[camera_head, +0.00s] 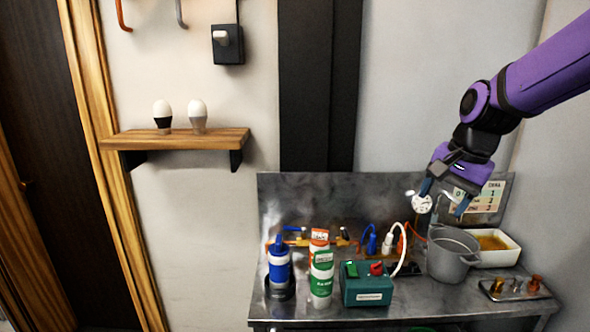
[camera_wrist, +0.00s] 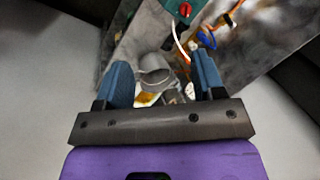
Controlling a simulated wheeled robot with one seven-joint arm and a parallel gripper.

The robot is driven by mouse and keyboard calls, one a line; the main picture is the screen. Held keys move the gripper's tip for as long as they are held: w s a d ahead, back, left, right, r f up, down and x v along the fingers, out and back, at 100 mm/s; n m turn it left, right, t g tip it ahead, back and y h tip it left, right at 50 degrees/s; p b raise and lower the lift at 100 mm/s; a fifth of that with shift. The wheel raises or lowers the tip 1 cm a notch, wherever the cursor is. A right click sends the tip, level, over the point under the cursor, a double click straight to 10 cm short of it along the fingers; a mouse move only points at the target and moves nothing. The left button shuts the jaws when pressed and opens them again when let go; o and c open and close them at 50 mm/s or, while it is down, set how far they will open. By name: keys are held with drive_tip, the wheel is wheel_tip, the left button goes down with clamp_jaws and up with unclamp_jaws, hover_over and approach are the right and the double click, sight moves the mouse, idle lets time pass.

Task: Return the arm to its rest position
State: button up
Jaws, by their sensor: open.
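My purple arm reaches in from the upper right in the head view. My gripper (camera_head: 442,202) points down above the metal workbench (camera_head: 390,311), over the grey pot (camera_head: 453,256). Its two blue fingers are spread apart with nothing held between them. A round white dial (camera_head: 421,203) shows right by the left finger; I cannot tell whether they touch. In the wrist view my gripper (camera_wrist: 160,85) is also open, and the grey pot (camera_wrist: 154,72) shows between and below the fingers.
A teal box (camera_head: 366,284) with green and red switches, a green-white tube (camera_head: 320,270) and a blue bottle (camera_head: 279,264) stand on the bench. A white tray (camera_head: 507,252) sits right of the pot. Metal fittings (camera_head: 516,287) lie front right. A wooden shelf (camera_head: 180,138) holds two bulbs.

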drive_tip(key=s+d+r+n+t+h, duration=0.1)
drive_tip(key=s+n, duration=0.3)
drive_tip(key=s, duration=0.6)
drive_tip(key=s+d+r+n+t+h, duration=0.1)
drive_tip(key=s+r+n+t, duration=0.1)
drive_tip(key=s, duration=0.8)
drive_tip(key=shift+s+d+r+n, duration=0.15)
drive_tip(key=shift+s+r+n, duration=0.2)
drive_tip(key=shift+r+n, duration=0.7)
drive_tip(key=shift+w+f, duration=0.15)
drive_tip(key=n+g, duration=0.5)
drive_tip(key=n, duration=0.1)
hover_over(377, 263)
wheel_tip(377, 263, down, 24)
drive_tip(key=r, duration=0.1)
wheel_tip(377, 263, down, 12)
drive_tip(key=shift+r, duration=0.1)
